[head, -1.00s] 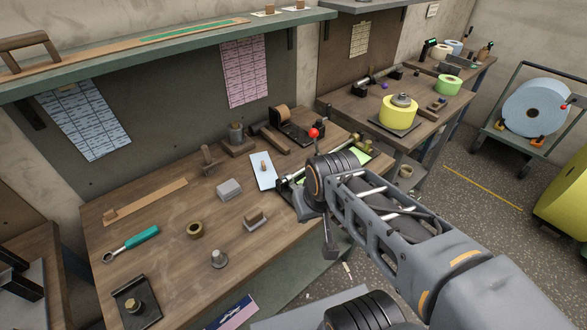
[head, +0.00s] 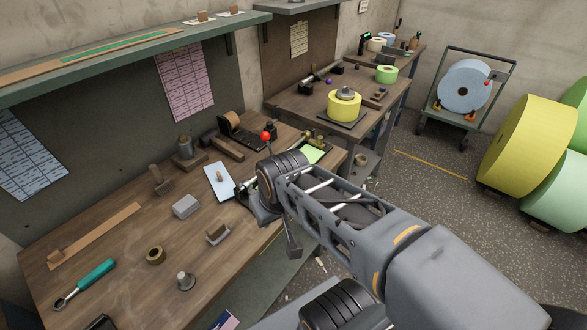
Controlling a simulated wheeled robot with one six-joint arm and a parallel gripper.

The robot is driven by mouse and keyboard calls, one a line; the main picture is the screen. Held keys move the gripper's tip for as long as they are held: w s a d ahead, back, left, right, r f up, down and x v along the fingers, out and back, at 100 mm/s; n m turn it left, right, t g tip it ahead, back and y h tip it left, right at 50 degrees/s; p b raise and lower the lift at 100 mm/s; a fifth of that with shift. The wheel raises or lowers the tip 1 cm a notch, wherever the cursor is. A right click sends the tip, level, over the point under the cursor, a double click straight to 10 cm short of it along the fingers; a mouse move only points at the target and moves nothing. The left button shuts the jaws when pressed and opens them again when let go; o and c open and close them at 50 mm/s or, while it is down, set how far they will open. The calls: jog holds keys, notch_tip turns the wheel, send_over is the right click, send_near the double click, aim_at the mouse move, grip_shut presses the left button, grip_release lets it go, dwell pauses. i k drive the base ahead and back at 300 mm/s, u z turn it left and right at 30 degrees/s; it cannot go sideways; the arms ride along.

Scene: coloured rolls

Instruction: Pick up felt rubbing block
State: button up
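A small block with a brown wooden top and a pale grey base, which looks like the felt rubbing block (head: 218,232), lies on the wooden bench (head: 112,262), near its front edge. My arm reaches in from the lower right, and its bent front part is over the right part of the bench, to the right of the block. Dark grey parts at the arm's end hang near the bench's front edge, apart from the block. I cannot make out the gripper's fingers. Nothing hides the block.
Around the block are a light grey block (head: 186,206), a metal knobbed piece (head: 186,281), a brown tape ring (head: 156,255) and a teal-handled tool (head: 94,275). A white-blue plate (head: 220,181) lies behind. A second bench with a yellow roll (head: 345,106) stands beyond; open floor is at right.

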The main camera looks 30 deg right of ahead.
aim_at(218, 231)
jog(key=u, duration=0.55)
jog(key=k, duration=0.4)
jog(key=u, duration=1.45)
jog(key=i, duration=0.5)
jog(key=z, duration=0.05)
